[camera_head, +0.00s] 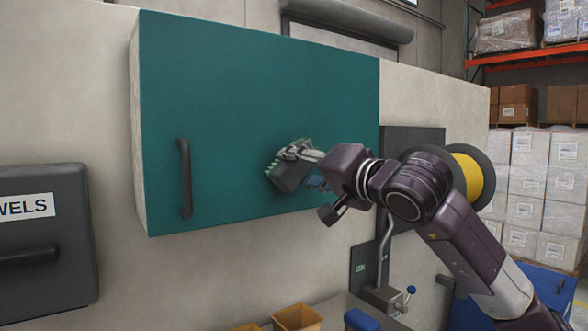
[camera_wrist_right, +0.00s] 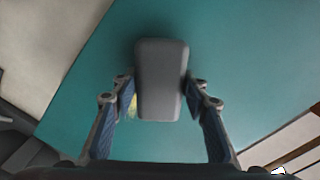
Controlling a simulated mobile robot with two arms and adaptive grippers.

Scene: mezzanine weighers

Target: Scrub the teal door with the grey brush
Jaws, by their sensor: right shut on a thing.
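The teal door (camera_head: 240,85) fronts a wall cabinet in the head view, with a dark vertical handle (camera_head: 184,178) near its left edge. My right gripper (camera_head: 292,158) is at the lower right part of the door, shut on the grey brush (camera_head: 287,174). Pale green bristles show at the brush's left side. In the right wrist view the brush (camera_wrist_right: 160,80) sits between both fingers, with the teal door (camera_wrist_right: 225,50) behind it. The brush is close to the door; I cannot tell if the bristles touch it. My left gripper is not in view.
A dark towels box (camera_head: 45,235) hangs at the left. Below are yellow bins (camera_head: 297,317), a blue item (camera_head: 361,320) and a lever fixture (camera_head: 384,297). A yellow reel (camera_head: 470,178) is behind my right arm. Wrapped pallets (camera_head: 540,190) stand far right.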

